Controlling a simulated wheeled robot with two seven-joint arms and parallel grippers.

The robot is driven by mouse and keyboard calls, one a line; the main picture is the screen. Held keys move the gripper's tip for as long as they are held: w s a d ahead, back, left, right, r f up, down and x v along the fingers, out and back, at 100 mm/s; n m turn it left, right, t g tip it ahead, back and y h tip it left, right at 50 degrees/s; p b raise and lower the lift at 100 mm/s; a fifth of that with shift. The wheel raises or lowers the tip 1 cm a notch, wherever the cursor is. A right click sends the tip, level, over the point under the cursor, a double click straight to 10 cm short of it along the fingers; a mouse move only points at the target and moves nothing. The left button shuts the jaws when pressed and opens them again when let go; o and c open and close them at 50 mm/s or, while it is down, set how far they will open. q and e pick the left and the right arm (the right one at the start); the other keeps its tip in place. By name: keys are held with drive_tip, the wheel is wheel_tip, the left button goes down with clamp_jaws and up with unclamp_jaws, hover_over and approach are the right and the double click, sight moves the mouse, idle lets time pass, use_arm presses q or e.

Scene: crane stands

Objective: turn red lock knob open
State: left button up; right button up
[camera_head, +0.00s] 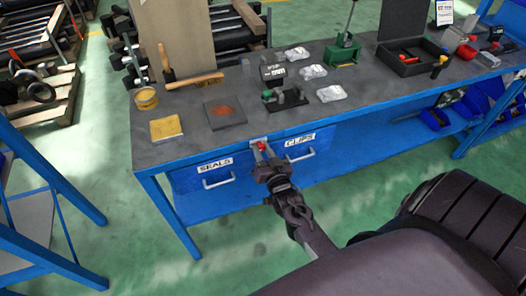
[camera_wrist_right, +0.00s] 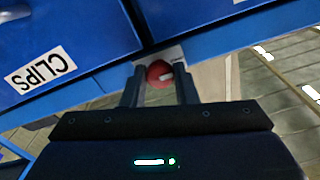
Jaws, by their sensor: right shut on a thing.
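The red lock knob (camera_head: 262,146) sits on a small pale plate at the front edge of the blue workbench, between the drawers labelled SEALS and CLIPS. My right gripper (camera_head: 260,149) reaches up to it from below, with a finger on either side of the knob. In the right wrist view the round red knob (camera_wrist_right: 159,73) shows between the two dark fingertips (camera_wrist_right: 160,78), with a small white mark on its face. The fingers are shut on it. My left gripper does not show in either view.
The SEALS drawer (camera_head: 219,174) and CLIPS drawer (camera_head: 300,147) have metal handles on either side of the knob. The green floor in front is clear.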

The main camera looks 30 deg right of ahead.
drive_tip(key=o, duration=1)
drive_tip(key=shift+s, duration=0.1)
drive_tip(key=shift+s+a+f, duration=0.15)
drive_tip(key=shift+s, duration=0.2)
drive_tip(key=b+v, duration=0.1)
drive_tip(key=v, duration=0.6)
